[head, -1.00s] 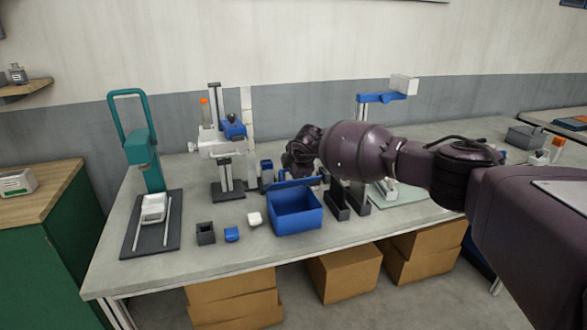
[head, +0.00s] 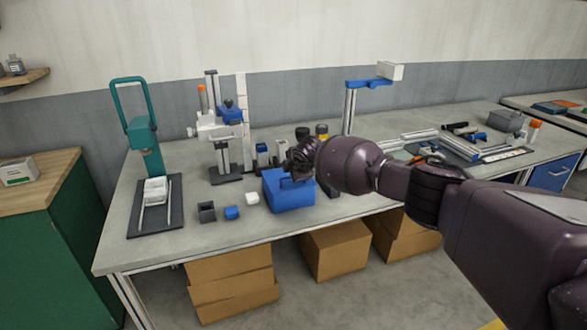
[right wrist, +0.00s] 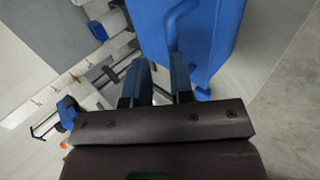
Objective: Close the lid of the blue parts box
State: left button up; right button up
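The blue parts box (head: 290,195) stands near the front edge of the workbench in the head view. Its lid lies over the top, and the inside no longer shows. The gripper partly hides the lid, so I cannot tell whether it is fully flush. My right gripper (head: 297,172) is at the top of the box. In the right wrist view the blue box (right wrist: 225,40) fills the upper part, with a raised curved handle. My right gripper's fingers (right wrist: 160,75) are a little apart at the box, with nothing clearly between them. My left gripper is out of view.
A small dark bin (head: 207,212), a small blue piece (head: 232,213) and a white piece (head: 252,199) lie left of the box. A teal press (head: 142,135) stands at the far left. Dark cylinders stand just behind the box. Cardboard boxes (head: 335,248) are under the bench.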

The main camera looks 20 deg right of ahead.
jog(key=shift+r, duration=0.1)
jog(key=shift+s+r+p, duration=0.4)
jog(key=shift+r+p, duration=0.05)
jog(key=shift+r, duration=0.05)
jog(key=p+v, duration=0.1)
jog(key=v, duration=0.8)
jog(key=shift+s, duration=0.25)
